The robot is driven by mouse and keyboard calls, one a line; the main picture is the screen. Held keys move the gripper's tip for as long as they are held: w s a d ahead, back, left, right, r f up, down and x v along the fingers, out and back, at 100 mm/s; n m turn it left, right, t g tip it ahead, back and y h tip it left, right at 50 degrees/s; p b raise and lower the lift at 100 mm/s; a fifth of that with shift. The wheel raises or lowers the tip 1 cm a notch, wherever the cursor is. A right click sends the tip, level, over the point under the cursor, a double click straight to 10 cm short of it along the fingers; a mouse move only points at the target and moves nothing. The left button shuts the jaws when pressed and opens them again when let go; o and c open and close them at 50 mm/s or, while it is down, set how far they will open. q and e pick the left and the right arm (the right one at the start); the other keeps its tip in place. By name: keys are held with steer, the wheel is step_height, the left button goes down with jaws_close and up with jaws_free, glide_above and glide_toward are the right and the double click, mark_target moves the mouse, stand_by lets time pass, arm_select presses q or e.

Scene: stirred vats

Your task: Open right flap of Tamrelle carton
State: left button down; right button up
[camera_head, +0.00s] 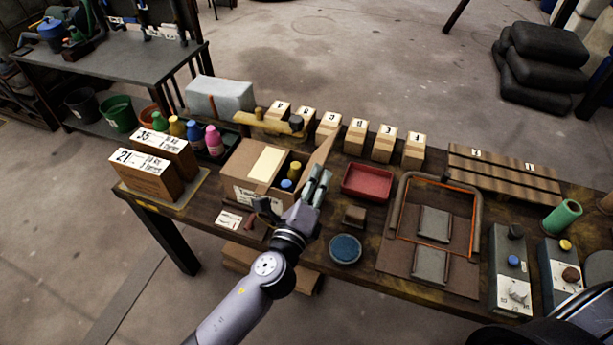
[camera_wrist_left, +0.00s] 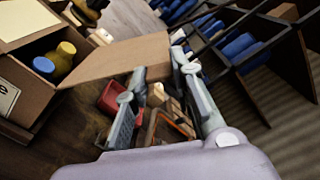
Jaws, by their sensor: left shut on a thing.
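The Tamrelle carton (camera_head: 239,190) is an open brown box on the workbench, with small print on its front label. Bottles with blue and yellow caps show inside it, also in the left wrist view (camera_wrist_left: 56,60). Its right flap (camera_head: 322,150) stands raised and slants outward to the right. In the left wrist view the flap (camera_wrist_left: 115,60) reaches between my fingertips. My left gripper (camera_head: 319,180) is at the carton's right side, shut on the flap's outer end; its fingers also show in the left wrist view (camera_wrist_left: 158,80). My right gripper is not in view.
A red tray (camera_head: 367,182), a blue round dish (camera_head: 345,249) and an orange-edged frame (camera_head: 396,220) lie right of the carton. Several lettered boxes (camera_head: 357,136) line the back edge. Numbered boxes (camera_head: 145,178) stand at the left. Control boxes (camera_head: 511,270) stand at the right.

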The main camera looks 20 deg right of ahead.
arm_select(q)
steer(key=shift+s+d+f, duration=0.2)
steer(key=shift+d, duration=0.1)
steer(key=c, duration=1.6)
jaws_free()
steer(key=shift+c, duration=0.2)
steer(key=shift+a, duration=0.1)
steer(key=v, duration=1.2)
